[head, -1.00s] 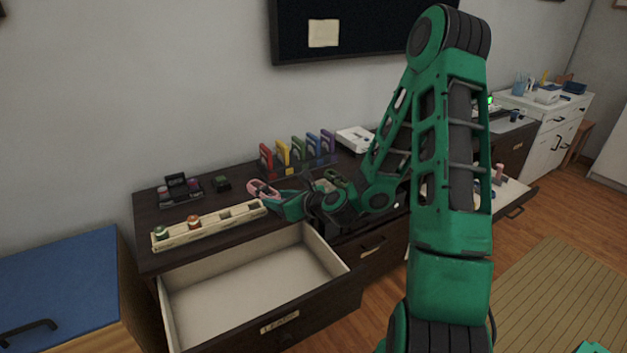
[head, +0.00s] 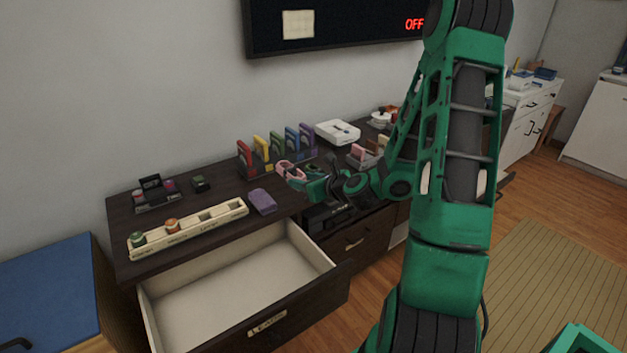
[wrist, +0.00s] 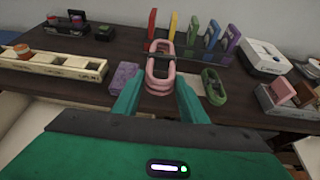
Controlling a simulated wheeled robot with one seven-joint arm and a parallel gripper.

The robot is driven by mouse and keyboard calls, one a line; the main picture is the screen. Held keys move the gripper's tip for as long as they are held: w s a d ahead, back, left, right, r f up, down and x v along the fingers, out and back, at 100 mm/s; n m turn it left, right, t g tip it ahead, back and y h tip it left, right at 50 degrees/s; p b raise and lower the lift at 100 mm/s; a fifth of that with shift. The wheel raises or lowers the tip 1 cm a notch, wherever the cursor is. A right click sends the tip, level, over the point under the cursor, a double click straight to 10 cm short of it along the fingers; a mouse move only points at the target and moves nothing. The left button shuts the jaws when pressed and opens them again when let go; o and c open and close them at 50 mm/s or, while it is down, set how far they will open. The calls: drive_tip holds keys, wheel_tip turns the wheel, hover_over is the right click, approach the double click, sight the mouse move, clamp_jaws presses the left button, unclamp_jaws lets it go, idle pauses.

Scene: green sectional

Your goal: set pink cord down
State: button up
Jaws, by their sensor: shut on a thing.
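The pink cord (wrist: 161,66) is a looped coil held between the fingertips of my gripper (wrist: 158,97) in the wrist view. My gripper (head: 305,180) is shut on it, and the pink cord (head: 287,171) also shows at the fingertips in the head view. It is over the dark cabinet top, in front of a rack of coloured holders (head: 277,158). I cannot tell whether the cord touches the top. A purple block (wrist: 123,77) lies just left of the gripper, and a green cord coil (wrist: 213,86) lies just right.
A pale slotted tray (head: 188,229) holding small round items lies along the left front. An open, empty drawer (head: 240,283) juts out below. A white box (head: 338,132) stands behind.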

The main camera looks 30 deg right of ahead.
drive_tip(key=shift+w+d+f+h, duration=0.1)
drive_tip(key=shift+d+h, duration=0.05)
drive_tip(key=shift+d, duration=0.4)
drive_tip(key=shift+w+d+f+h, duration=0.1)
drive_tip(key=shift+d+h, duration=0.05)
drive_tip(key=shift+d, duration=0.35)
drive_tip(key=w+d+f, duration=0.2)
drive_tip(key=w, duration=0.1)
drive_tip(key=w+d+f, duration=0.1)
drive_tip(key=w+f, duration=0.1)
drive_tip(key=w, duration=0.1)
drive_tip(key=w+d+f, duration=0.2)
drive_tip(key=shift+w+d+f, duration=0.2)
drive_tip(key=shift+w+d, duration=0.1)
drive_tip(key=shift+w, duration=0.1)
drive_tip(key=shift+f, duration=2.05)
drive_tip(key=o, duration=1.1)
drive_tip(key=shift+c, duration=0.2)
